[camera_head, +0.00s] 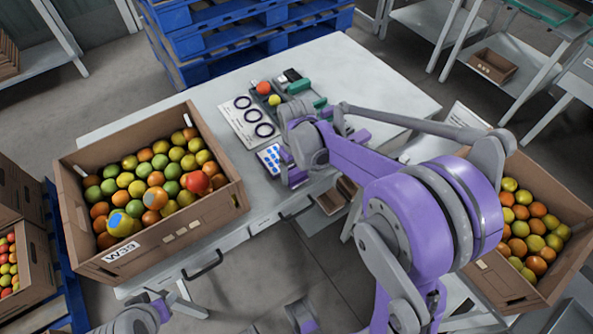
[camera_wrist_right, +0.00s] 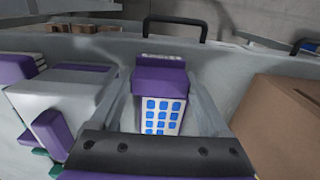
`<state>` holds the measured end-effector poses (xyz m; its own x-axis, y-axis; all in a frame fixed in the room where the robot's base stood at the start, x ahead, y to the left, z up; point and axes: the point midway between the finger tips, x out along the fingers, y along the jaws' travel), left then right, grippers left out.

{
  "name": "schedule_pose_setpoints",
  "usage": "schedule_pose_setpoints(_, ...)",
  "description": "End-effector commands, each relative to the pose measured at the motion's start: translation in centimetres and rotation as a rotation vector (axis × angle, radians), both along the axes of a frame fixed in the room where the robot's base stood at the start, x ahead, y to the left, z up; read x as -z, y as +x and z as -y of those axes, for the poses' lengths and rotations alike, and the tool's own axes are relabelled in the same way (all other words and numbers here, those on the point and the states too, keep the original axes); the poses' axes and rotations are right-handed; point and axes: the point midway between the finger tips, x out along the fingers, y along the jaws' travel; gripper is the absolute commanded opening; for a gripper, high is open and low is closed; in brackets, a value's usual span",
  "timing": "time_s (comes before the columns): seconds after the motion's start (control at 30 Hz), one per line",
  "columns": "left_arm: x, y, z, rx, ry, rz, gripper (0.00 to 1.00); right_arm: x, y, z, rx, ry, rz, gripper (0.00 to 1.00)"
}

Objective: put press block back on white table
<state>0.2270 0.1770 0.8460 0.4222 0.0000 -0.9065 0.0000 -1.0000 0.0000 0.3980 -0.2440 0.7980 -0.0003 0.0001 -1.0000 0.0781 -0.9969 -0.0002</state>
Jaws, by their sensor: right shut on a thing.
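In the right wrist view a purple block (camera_wrist_right: 160,80), which I take to be the press block, sits between the two grey fingers of my right gripper (camera_wrist_right: 162,92). The gripper is shut on it. A white card with blue squares (camera_wrist_right: 162,116) shows just in front of the block. In the head view my right gripper (camera_head: 284,160) is low over the white table (camera_head: 395,95), beside the blue-dotted card (camera_head: 268,158); my arm hides most of the block there. I cannot tell whether the block touches the table. Part of my left arm shows at the bottom left; its fingers are unclear.
A carton of mixed tomatoes (camera_head: 75,220) stands left on the table. A white sheet with dark rings (camera_head: 238,122) and a dark tray (camera_head: 283,88) with red and yellow fruit lie behind. Another tomato carton (camera_head: 490,270) is at right. Blue pallets (camera_head: 215,45) stand behind.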

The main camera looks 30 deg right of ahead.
Motion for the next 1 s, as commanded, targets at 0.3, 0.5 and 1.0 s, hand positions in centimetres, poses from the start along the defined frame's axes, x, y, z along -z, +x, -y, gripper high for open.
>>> schedule_pose_setpoints(0.3,0.37,-0.05,0.00,0.000,0.000,-0.001,0.50,0.46,-0.01,0.00,0.000,0.000,0.000,0.40)
schedule_pose_setpoints(0.5,0.70,-0.07,0.00,0.000,0.000,-0.002,0.50,0.87,-0.01,0.00,0.000,0.000,0.000,0.40)
schedule_pose_setpoints(1.0,0.64,-0.07,0.00,0.000,0.000,-0.002,0.50,0.82,0.00,0.00,0.000,0.000,0.000,0.95)
